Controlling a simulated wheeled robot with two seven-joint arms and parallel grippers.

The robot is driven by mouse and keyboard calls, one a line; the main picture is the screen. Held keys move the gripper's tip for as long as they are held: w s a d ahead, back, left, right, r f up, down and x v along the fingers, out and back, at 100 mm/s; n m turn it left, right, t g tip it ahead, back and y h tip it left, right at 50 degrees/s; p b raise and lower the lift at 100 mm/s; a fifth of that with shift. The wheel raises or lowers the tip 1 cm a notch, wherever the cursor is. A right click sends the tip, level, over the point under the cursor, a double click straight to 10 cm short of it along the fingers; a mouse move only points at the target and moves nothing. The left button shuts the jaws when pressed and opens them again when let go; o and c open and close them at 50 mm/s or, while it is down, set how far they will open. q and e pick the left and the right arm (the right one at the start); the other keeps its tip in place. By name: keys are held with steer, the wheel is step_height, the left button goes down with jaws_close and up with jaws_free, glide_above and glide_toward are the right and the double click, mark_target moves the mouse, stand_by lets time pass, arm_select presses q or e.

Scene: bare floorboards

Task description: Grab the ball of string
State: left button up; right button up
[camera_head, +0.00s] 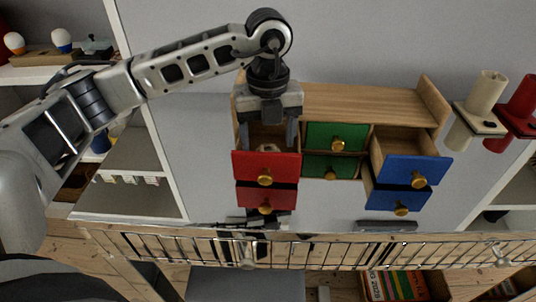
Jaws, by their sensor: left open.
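A small wooden chest of drawers (350,102) stands at the middle of the view. Its upper red drawer (240,163) is pulled out. Inside it lies a small pale beige thing (268,147), perhaps the ball of string; it is mostly hidden and too small to be sure. My left gripper (268,140) points down over this drawer. Its fingers are open, one on each side of the pale thing, and look empty. I cannot tell how deep the fingertips are. My right gripper is not in view.
The upper blue drawer (392,166) is also pulled out; the green drawers (323,131) look shut. A beige cup (487,92) and a red cup (521,100) are at the right. White shelves (135,155) stand at the left. A metal rail (330,252) runs along the front.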

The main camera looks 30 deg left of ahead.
mark_target(268, 147)
arm_select(q)
steer(key=shift+f, duration=1.5)
steer(key=c, duration=1.1)
steer(key=shift+r, duration=0.1)
